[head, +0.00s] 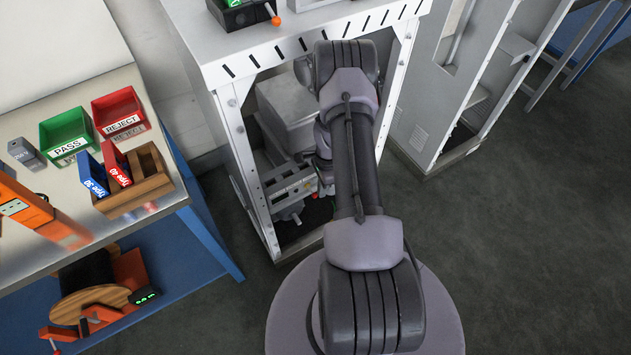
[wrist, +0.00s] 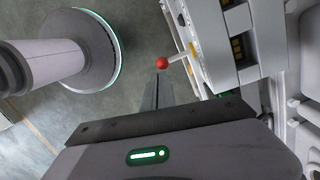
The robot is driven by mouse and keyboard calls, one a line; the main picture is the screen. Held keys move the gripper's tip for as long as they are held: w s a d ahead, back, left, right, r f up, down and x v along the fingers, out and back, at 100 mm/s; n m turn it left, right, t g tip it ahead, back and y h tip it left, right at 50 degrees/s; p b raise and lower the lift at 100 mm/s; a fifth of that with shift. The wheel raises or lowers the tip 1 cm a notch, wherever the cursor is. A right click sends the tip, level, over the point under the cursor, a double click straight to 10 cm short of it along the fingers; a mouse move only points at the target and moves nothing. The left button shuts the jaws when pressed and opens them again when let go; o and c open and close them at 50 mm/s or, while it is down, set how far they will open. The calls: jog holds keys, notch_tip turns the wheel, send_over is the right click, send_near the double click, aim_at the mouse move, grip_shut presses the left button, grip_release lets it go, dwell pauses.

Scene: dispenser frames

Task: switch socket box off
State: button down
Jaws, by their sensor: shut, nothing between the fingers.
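A light grey box with dark socket openings, which looks like the socket box (wrist: 229,20), fills the upper right of the wrist view. A short lever with a red ball knob (wrist: 162,63) sticks out from its side, toward the left. My gripper (wrist: 156,80) is shut and empty, its fingertips close below the red knob; I cannot tell whether they touch it. In the head view a grey unit (head: 288,188), probably the same box, sits low inside the white frame, partly hidden by my arm. My gripper is hidden there.
The white frame (head: 232,125) has posts around the low unit. A grey cabinet (head: 428,110) stands to the right. A bench (head: 110,85) at left holds a green PASS bin (head: 66,130) and a red REJECT bin (head: 118,106).

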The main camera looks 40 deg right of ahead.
jog(key=shift+s+a+f+b, duration=0.1)
jog(key=shift+s+f+b, duration=0.25)
jog(key=shift+f, duration=0.15)
jog(key=shift+r, duration=0.15)
jog(key=shift+r+p, duration=0.55)
jog(key=shift+r, duration=0.15)
jog(key=s+d+r+p, duration=0.2)
jog(key=s+r+p, duration=0.2)
jog(key=s+r, duration=0.4)
jog(key=shift+s+d+r, duration=0.2)
jog(key=shift+s+r, duration=0.05)
jog(key=shift+s, duration=0.5)
